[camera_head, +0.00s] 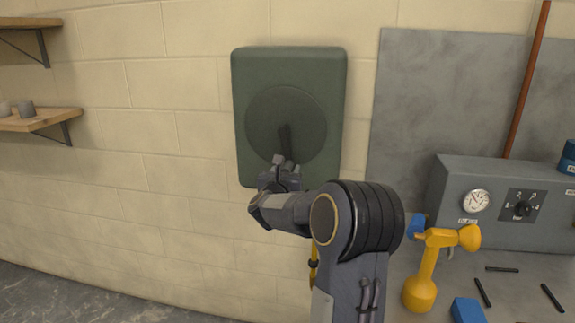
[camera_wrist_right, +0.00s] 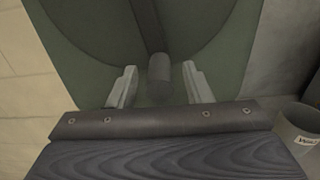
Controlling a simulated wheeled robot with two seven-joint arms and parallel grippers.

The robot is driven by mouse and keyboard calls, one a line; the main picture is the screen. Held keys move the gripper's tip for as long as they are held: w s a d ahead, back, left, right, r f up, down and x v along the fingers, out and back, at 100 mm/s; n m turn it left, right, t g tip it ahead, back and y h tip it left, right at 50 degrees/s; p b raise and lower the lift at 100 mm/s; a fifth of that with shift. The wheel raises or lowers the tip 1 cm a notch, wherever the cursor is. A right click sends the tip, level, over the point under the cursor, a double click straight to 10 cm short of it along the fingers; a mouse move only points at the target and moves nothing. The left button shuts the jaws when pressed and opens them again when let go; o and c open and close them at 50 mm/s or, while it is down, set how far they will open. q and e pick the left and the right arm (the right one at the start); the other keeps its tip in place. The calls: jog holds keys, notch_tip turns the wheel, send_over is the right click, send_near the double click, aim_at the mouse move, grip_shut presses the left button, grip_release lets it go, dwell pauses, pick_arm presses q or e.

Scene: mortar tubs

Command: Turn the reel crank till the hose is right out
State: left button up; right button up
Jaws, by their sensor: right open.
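The green hose reel (camera_head: 245,75) is fixed to the block wall, with a round disc (camera_head: 265,110) on its front. Its dark crank (camera_head: 286,136) points down from the disc's middle. My right gripper (camera_head: 284,162) is at the crank's lower end. In the right wrist view the crank's handle (camera_wrist_right: 160,75) sits between the two open fingers of my right gripper (camera_wrist_right: 160,87), with a gap on each side. A short yellow piece (camera_head: 313,266), perhaps the hose, shows below the reel, mostly hidden by my right arm. My left gripper is out of view.
A grey control box (camera_head: 455,195) with a gauge and dial stands on the bench at right. A yellow tool (camera_head: 428,268), a blue block (camera_head: 467,310) and several black rods lie or stand there. Wooden shelves (camera_head: 40,119) are at left. The wall between is clear.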

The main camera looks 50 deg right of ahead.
jog(key=shift+x, duration=1.15)
jog(key=shift+c, duration=0.2)
grip_shut()
